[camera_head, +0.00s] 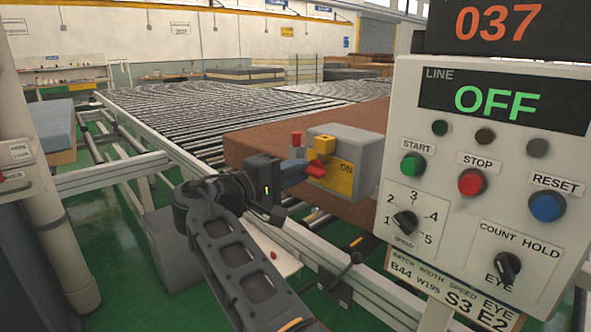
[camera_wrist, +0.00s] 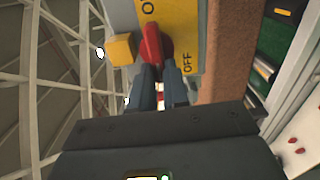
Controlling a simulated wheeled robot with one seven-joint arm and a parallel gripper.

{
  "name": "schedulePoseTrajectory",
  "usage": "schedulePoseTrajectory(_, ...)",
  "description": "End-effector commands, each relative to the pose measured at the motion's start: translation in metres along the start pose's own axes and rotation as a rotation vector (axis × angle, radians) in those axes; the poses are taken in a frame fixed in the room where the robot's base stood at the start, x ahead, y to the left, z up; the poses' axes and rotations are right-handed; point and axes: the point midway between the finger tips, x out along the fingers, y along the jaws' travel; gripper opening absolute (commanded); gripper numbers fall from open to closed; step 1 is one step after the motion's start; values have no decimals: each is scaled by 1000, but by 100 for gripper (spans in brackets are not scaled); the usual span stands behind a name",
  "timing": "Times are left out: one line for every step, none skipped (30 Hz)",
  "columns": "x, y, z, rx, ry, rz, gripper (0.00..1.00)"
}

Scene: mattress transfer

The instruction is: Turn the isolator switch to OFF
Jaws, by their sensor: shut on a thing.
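The isolator switch is a grey box (camera_head: 362,152) with a yellow plate (camera_head: 343,182) marked ON and a red handle (camera_head: 318,171). In the wrist view, the yellow plate (camera_wrist: 184,20) shows OFF near its lower edge and a partly cut-off label above. The red handle (camera_wrist: 151,42) lies in front of the plate. My gripper (camera_head: 305,172) reaches the handle from the left, its fingers (camera_wrist: 162,76) shut on the handle's near end. The fingers hide that end, so I cannot tell the handle's exact setting.
A yellow block (camera_head: 321,143) sits beside the handle, close to my fingers. The control panel (camera_head: 455,215) stands at right, its line display (camera_head: 497,101) reading OFF. A brown mattress (camera_head: 260,144) lies behind the switch on the roller conveyor (camera_head: 190,118).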

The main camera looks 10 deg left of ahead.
Motion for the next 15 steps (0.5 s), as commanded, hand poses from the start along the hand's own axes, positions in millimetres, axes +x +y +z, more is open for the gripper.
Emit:
schedulePoseTrajectory(-1,0,-1,-3,5,1,0)
schedulePoseTrajectory(-1,0,-1,-3,5,1,0)
schedulePoseTrajectory(-1,0,-1,-3,6,1,0)
schedulePoseTrajectory(-1,0,-1,-3,6,1,0)
schedulePoseTrajectory(-1,0,-2,-3,6,1,0)
schedulePoseTrajectory(-1,0,-2,-3,6,1,0)
schedulePoseTrajectory(-1,0,-2,-3,6,1,0)
schedulePoseTrajectory(-1,0,-2,-3,6,1,0)
schedulePoseTrajectory(-1,0,-2,-3,6,1,16)
schedulePoseTrajectory(-1,0,-2,-3,6,1,19)
schedulePoseTrajectory(-1,0,-2,-3,6,1,22)
schedulePoseTrajectory(-1,0,-1,-2,5,1,25)
schedulePoseTrajectory(-1,0,-1,-2,5,1,28)
schedulePoseTrajectory(-1,0,-1,-2,4,0,31)
schedulePoseTrajectory(-1,0,-1,-2,4,0,35)
